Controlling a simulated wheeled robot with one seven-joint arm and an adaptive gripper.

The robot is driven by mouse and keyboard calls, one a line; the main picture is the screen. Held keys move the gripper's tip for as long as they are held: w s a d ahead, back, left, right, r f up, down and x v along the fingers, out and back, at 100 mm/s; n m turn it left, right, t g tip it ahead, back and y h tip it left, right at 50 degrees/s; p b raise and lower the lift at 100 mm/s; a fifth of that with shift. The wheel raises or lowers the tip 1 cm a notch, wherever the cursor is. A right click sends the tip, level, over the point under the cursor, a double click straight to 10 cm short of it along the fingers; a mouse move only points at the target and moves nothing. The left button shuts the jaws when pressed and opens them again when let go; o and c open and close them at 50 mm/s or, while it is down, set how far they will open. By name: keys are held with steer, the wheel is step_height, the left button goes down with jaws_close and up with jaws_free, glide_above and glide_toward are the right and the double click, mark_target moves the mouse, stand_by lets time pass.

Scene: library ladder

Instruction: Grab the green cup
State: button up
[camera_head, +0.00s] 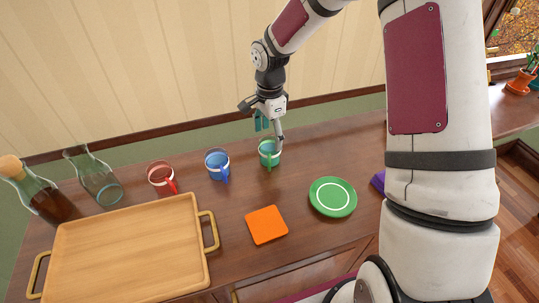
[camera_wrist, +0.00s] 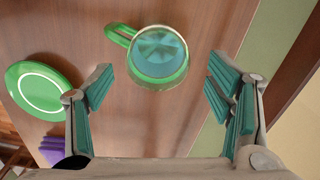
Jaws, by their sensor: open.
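The green cup (camera_head: 269,153) stands upright on the wooden counter, at the right end of a row of cups. In the wrist view the cup (camera_wrist: 158,58) shows from above, with a green band, a bluish inside and its handle toward the upper left. My gripper (camera_head: 268,126) is just above and behind the cup in the head view. In the wrist view my gripper (camera_wrist: 155,90) is open, with teal-padded fingers spread to the left and right. The cup lies ahead, between the lines of the fingers, and nothing is held.
A blue cup (camera_head: 217,164) and a red cup (camera_head: 161,177) stand to the left. A green plate (camera_head: 333,197) and an orange square (camera_head: 267,225) lie in front. A wooden tray (camera_head: 130,250), a clear carafe (camera_head: 97,180) and a dark-filled bottle (camera_head: 45,197) are farther left. The wall is close behind.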

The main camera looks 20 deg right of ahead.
mark_target(269, 154)
steer(key=shift+s+a+f, duration=0.1)
steer(key=shift+s+f, duration=0.05)
steer(key=shift+f, duration=3.8)
steer(key=c, duration=1.4)
